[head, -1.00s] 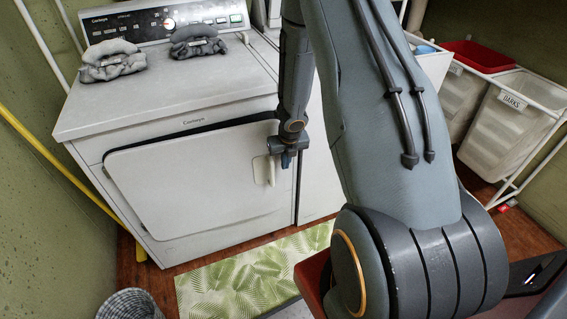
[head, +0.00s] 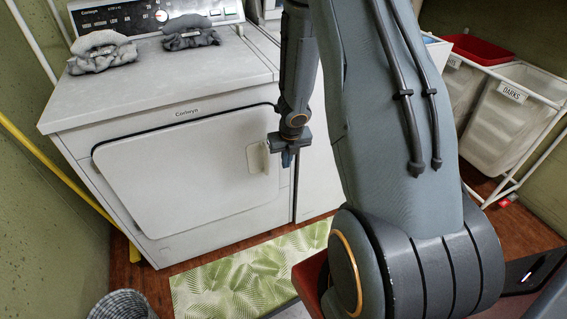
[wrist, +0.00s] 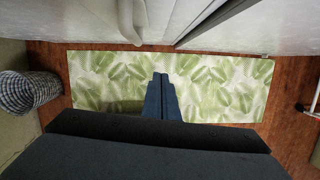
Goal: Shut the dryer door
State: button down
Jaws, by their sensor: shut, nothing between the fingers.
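The white dryer (head: 160,90) stands at the left in the head view. Its white door (head: 180,185) lies flush or almost flush with the front; a thin dark line shows along its top and left edges. I cannot tell if it is latched. The pale door handle (head: 257,157) is near the door's right edge. My gripper (head: 287,158) points down just right of the handle, in front of the dryer's right side; I cannot tell if it touches the door. In the wrist view its fingers (wrist: 161,98) are together and empty, above the mat.
A green leaf-patterned mat (head: 245,275) lies on the wood floor before the dryer. A checked basket (head: 125,304) stands at the lower left. Folded grey cloths (head: 190,33) lie on the dryer top. A rack with laundry bins (head: 508,110) stands at the right.

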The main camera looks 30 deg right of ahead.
jog(key=s+p+v, duration=0.1)
jog(key=p+v, duration=0.8)
jog(key=v, duration=0.1)
dwell(0.3)
jog(key=shift+s+d+r, duration=0.1)
jog(key=s+a+r+m+h, duration=0.1)
jog(key=s+a+r+m, duration=0.1)
jog(key=r+m, duration=0.5)
jog(key=s+a+r+m+h, duration=0.1)
jog(key=s+a+r+m, duration=0.3)
jog(key=m, duration=0.6)
jog(key=s+a+r+m+g+y, duration=0.1)
jog(key=s+a+r+m, duration=0.3)
jog(key=m, duration=0.4)
jog(key=s+a+r+m+g+y, duration=0.1)
jog(key=s+a+r+m, duration=0.3)
jog(key=s+m, duration=0.3)
jog(key=shift+a+m+y, duration=0.3)
jog(key=shift+m, duration=0.5)
jog(key=shift+s, duration=0.15)
